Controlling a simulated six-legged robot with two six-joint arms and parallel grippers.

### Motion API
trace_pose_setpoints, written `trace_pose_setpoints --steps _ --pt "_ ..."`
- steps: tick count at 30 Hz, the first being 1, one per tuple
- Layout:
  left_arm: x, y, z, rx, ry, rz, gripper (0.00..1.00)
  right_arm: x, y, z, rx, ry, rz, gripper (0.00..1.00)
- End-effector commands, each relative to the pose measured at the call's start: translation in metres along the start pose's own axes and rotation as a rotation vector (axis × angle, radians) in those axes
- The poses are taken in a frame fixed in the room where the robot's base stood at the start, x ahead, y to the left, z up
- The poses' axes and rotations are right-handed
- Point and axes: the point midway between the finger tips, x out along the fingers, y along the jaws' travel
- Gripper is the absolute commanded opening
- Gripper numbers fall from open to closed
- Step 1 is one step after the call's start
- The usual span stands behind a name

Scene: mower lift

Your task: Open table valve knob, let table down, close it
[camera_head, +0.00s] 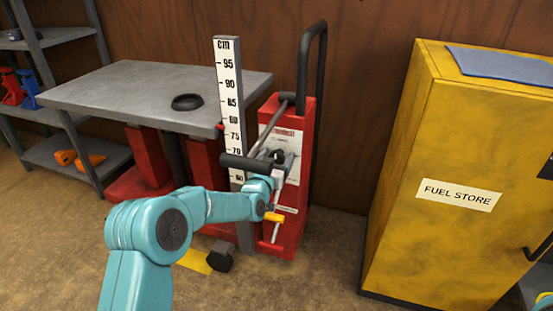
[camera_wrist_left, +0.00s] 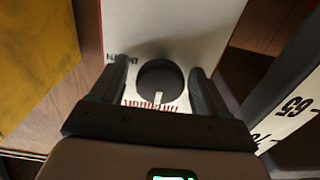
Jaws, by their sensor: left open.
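The black round valve knob (camera_wrist_left: 160,82) sits on a white panel in the left wrist view, with a pale mark at its lower edge. In the head view my left gripper (camera_head: 281,160) is at the red pump unit (camera_head: 277,231), largely covering the knob. The grey lift table (camera_head: 125,92) is raised on red supports. A red pointer (camera_head: 220,127) sits between 75 and 80 on the cm scale (camera_head: 228,75).
A black ring-shaped thing (camera_head: 187,102) lies on the tabletop. A black handle bar (camera_head: 253,163) crosses close to my left gripper. A yellow fuel store cabinet (camera_head: 405,180) stands right. Grey shelves (camera_head: 82,160) stand left. Floor between pump and cabinet is clear.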

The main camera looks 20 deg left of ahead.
Motion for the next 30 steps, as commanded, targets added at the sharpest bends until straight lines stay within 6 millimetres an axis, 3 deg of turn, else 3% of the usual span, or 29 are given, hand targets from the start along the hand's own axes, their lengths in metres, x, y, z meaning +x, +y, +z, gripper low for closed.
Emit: trace_pose_setpoints --steps 1,6,17,30 --pt "0.000 0.000 0.000 0.000 0.000 0.000 0.75 0.000 0.000 0.000 0.000 0.000 0.000 0.43" --pt "0.000 0.000 0.000 0.000 0.000 0.000 0.20 0.000 0.000 0.000 0.000 0.000 0.000 0.43" --pt "0.000 0.000 0.001 0.041 0.000 0.000 0.20 0.003 0.002 -0.001 0.001 0.001 0.000 0.43" --pt "0.000 0.000 0.003 0.369 0.000 -0.001 0.20 0.020 0.010 -0.005 0.013 0.013 0.001 0.43"
